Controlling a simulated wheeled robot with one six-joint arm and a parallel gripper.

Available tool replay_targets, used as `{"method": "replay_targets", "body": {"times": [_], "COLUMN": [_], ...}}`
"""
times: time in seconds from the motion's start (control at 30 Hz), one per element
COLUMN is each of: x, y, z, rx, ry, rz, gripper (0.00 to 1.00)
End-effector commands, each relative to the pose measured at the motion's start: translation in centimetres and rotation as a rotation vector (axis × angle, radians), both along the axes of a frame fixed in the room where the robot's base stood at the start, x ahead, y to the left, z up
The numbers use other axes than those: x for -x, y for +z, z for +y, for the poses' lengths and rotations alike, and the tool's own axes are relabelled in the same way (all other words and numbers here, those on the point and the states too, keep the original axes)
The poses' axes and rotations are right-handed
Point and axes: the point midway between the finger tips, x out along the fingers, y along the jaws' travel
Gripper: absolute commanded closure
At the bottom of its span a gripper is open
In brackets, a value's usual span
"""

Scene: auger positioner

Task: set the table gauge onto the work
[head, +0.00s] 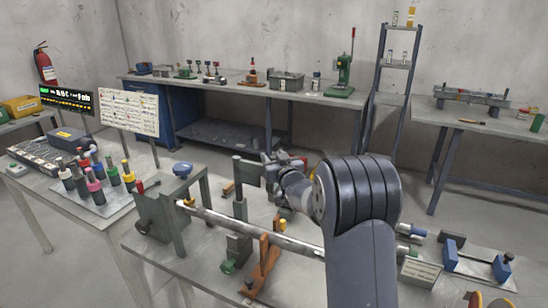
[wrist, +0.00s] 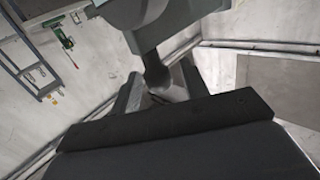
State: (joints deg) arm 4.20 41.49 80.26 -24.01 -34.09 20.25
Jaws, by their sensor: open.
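The work appears to be a long grey bar (head: 255,231) lying level across the front bench, its left end at a grey-green upright block (head: 160,215). A dark post (head: 239,190) stands beside the bar. I cannot tell for sure which part is the table gauge. My gripper (head: 275,163) is behind the bar, right of the post's upper end. In the wrist view, a dark grey block with a short round-tipped stem (wrist: 156,70) hangs close beyond a wide dark edge. My gripper is open; the head view is too small to show whether its jaws touch anything.
A tray of colour-topped pegs (head: 100,190) sits on the left bench. The back bench (head: 235,88) is well away.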

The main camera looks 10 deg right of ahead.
Motion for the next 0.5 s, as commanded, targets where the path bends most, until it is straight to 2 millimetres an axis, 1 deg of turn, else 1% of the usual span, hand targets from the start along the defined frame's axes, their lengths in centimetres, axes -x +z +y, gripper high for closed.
{"method": "replay_targets", "body": {"times": [0.1,0.13,0.5], "x": [0.01,0.02,0.03], "y": [0.00,0.00,0.02], "z": [0.01,0.01,0.01], "rx": [0.000,0.000,0.000], "ry": [0.000,0.000,0.000], "rz": [0.000,0.000,0.000], "gripper": [0.57,0.59,0.89]}}
